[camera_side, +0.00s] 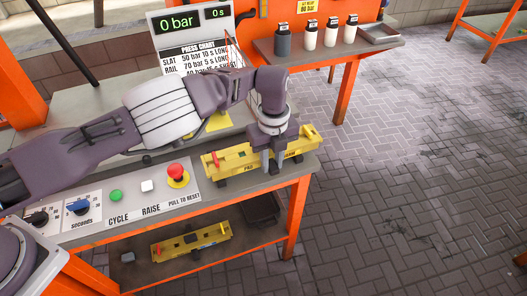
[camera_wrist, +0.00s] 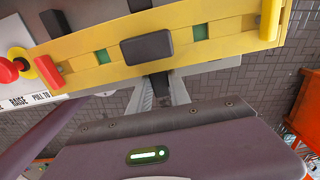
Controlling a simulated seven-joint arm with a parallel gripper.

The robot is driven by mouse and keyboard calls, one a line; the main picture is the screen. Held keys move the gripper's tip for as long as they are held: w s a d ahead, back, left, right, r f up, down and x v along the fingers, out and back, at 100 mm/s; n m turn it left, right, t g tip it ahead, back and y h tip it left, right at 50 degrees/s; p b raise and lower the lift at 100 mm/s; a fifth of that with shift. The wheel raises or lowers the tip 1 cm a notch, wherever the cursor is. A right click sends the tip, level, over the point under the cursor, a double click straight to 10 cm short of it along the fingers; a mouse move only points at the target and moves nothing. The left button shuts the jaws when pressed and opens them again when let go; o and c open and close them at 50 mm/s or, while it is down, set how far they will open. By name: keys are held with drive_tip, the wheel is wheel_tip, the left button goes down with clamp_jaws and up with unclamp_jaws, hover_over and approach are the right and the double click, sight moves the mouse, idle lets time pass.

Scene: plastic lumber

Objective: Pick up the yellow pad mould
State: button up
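A similar yellow mould (camera_side: 192,242) lies on the lower shelf. The control panel with a red button (camera_side: 177,171) is left of the pad mould. The press display (camera_side: 196,25) stands behind. Several bottles (camera_side: 331,35) stand on a back shelf. The paved floor at right is clear.

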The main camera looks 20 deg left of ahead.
clamp_jaws()
drive_tip(key=shift+r, duration=0.15)
idle(1.1)
